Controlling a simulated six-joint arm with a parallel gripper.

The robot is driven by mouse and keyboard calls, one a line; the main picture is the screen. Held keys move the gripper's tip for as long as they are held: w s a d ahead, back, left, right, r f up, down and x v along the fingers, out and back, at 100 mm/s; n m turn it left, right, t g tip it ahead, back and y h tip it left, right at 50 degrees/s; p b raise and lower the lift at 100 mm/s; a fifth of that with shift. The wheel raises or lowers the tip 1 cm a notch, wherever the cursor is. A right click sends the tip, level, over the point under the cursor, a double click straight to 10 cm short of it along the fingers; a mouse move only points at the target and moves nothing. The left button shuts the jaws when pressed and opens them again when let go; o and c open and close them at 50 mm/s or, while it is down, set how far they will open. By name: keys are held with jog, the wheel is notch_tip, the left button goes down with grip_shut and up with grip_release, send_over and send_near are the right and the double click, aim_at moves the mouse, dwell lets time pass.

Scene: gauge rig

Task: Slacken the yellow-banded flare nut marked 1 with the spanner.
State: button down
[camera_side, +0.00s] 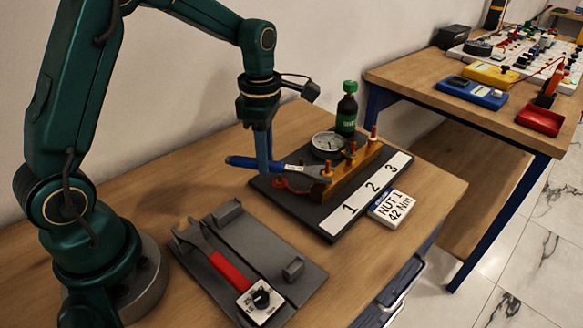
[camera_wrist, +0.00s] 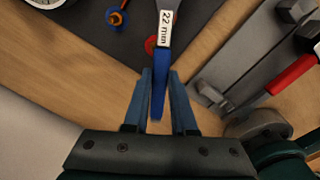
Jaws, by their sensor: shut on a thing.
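My gripper (camera_side: 264,168) is shut on the blue handle of the spanner (camera_side: 240,162). In the wrist view the handle (camera_wrist: 160,85), labelled 22 mm, lies between my gripper's two blue fingers (camera_wrist: 162,95). In the side view the spanner's grey head reaches right to the near end of the brass manifold (camera_side: 350,172), by the number 1. The flare nut marked 1 (camera_side: 326,173) is there; its band is too small to make out clearly. I cannot tell whether the jaw is around the nut or beside it. The head is outside the wrist view.
A black board (camera_side: 328,229) carries the manifold, a gauge (camera_side: 327,142) and a 1-2-3 strip. A red-handled wrench (camera_side: 230,270) lies in a grey tray (camera_side: 215,283) nearer the front. A green-capped bottle (camera_side: 347,112) stands behind. A card (camera_side: 392,207) reads NUT 1, 42 Nm.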

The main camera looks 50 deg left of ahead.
jog(key=shift+s+d+n, duration=1.1)
jog(key=shift+s+n, duration=0.1)
jog(key=shift+n, duration=0.4)
dwell(1.1)
jog(key=shift+w+a+m, duration=0.65)
jog(key=shift+a+m, duration=0.05)
jog(key=shift+m, duration=0.2)
dwell(0.3)
jog(key=shift+s+a, duration=0.1)
jog(key=shift+a, duration=0.05)
jog(key=shift+s+a, duration=1.55)
jog(key=shift+a, duration=0.2)
jog(key=shift+r, duration=2.3)
